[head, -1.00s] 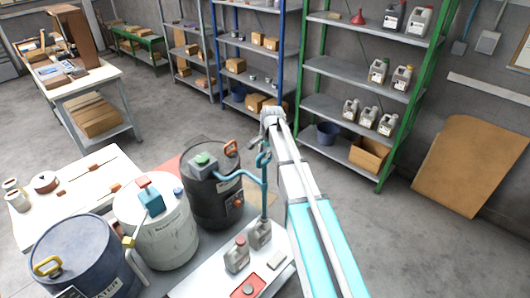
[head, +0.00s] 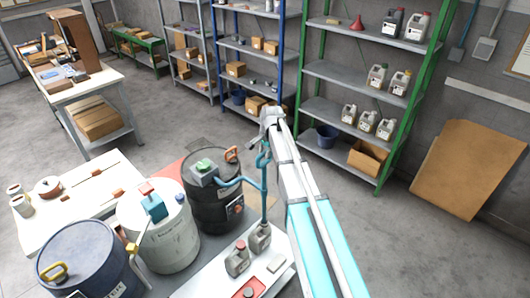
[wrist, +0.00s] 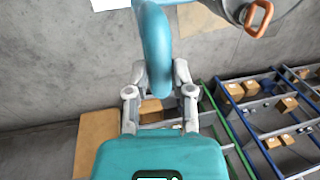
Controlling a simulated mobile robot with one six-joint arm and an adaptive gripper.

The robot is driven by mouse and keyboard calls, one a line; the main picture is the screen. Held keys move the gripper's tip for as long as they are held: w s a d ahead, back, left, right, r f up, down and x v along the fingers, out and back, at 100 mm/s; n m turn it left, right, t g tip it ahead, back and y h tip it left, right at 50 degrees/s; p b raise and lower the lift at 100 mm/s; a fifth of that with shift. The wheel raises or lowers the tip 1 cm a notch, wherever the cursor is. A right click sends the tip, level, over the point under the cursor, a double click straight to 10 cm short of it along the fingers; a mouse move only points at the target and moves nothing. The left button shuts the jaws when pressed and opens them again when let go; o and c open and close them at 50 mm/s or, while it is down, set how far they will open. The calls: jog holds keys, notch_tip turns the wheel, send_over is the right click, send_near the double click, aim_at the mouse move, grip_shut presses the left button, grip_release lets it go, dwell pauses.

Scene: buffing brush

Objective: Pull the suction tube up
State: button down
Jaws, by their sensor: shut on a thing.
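The teal suction tube (head: 264,190) runs in the head view from the pump on top of the black drum (head: 213,205) to a bend, then straight down beside the grey jugs (head: 259,237). In the wrist view the tube (wrist: 156,45) appears as a thick curved teal piece. My gripper (wrist: 159,88) has one finger on each side of it and is shut on it. The tube's lower end is hard to make out near the jugs. My arm hides most of the gripper in the head view.
A white drum (head: 160,235) and a blue drum (head: 85,262) stand left of the black drum. A white table (head: 195,285) with jugs is below the tube. Shelves (head: 335,75) line the back wall. Open floor lies to the right.

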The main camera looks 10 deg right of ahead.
aim_at(264, 162)
notch_tip(264, 162, up, 10)
jog(key=p, duration=0.9)
jog(key=shift+w, duration=0.2)
jog(key=shift+c, duration=2.4)
grip_release()
jog(key=shift+s+a, duration=0.1)
jog(key=shift+f, duration=0.2)
notch_tip(264, 162, down, 14)
jog(key=b, duration=1.4)
jog(key=shift+s, duration=0.1)
notch_tip(264, 162, up, 14)
jog(key=s+d+p, duration=0.2)
jog(key=p, duration=1.2)
jog(key=s+a+f+n+g+h+b, duration=0.1)
jog(key=s+f+n+b, duration=0.7)
jog(key=s+f+b, duration=1.1)
jog(key=shift+s+a, duration=0.4)
jog(key=shift+s, duration=0.6)
